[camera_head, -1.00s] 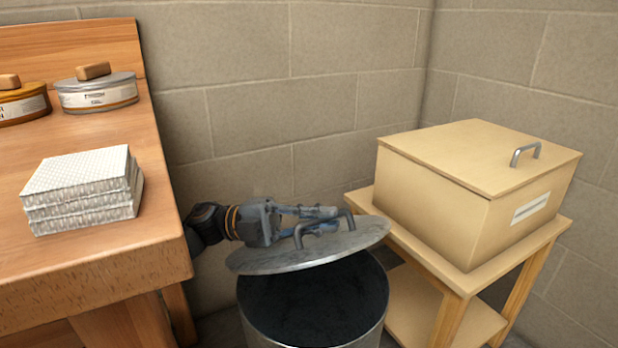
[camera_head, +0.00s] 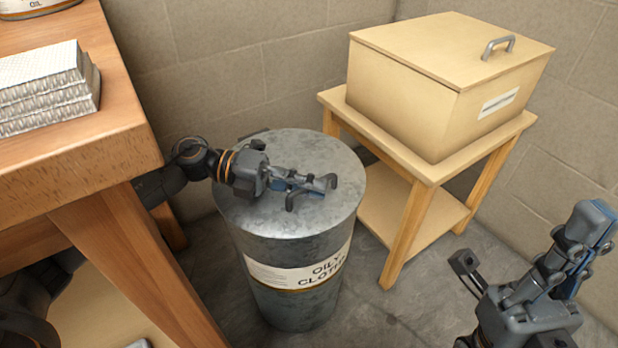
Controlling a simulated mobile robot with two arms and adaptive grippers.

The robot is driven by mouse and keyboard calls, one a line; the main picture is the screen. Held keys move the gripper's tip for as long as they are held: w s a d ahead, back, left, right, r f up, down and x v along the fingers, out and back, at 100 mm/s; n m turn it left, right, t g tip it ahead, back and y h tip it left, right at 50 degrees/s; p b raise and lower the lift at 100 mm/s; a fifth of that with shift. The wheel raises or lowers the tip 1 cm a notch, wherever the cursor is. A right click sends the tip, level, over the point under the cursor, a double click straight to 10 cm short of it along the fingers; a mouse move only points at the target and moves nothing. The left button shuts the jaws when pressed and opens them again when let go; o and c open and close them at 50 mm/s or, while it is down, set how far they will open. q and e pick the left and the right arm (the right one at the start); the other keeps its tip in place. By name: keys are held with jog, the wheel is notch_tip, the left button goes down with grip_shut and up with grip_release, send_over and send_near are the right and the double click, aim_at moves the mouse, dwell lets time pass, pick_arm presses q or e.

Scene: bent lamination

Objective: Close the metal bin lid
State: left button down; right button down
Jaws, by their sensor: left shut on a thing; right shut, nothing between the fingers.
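The round metal bin (camera_head: 308,300) stands on the floor, with a label reading "OILY CLOTHS" on its front. Its grey metal lid (camera_head: 260,212) lies flat on top and covers the opening; no gap shows at the front rim. My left gripper (camera_head: 318,187) reaches in from the left over the lid. It is shut on the lid handle (camera_head: 330,184), whose middle is partly hidden by the fingers. My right gripper (camera_head: 592,225) is at the lower right, pointing up, shut and empty, well apart from the bin.
A wooden box (camera_head: 430,85) with a handle sits on a small stand (camera_head: 425,165) right of the bin. Floor between bin and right gripper is clear.

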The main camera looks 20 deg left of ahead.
pick_arm(q)
jog(key=shift+f, duration=0.35)
jog(key=c, duration=1.7)
grip_release()
jog(key=shift+a, duration=0.1)
jog(key=a, duration=0.4)
jog(key=a+r, duration=0.1)
jog(key=a, duration=0.2)
jog(key=s+a+r, duration=0.1)
jog(key=a, duration=0.3)
jog(key=shift+a, duration=0.35)
jog(key=shift+f, duration=0.1)
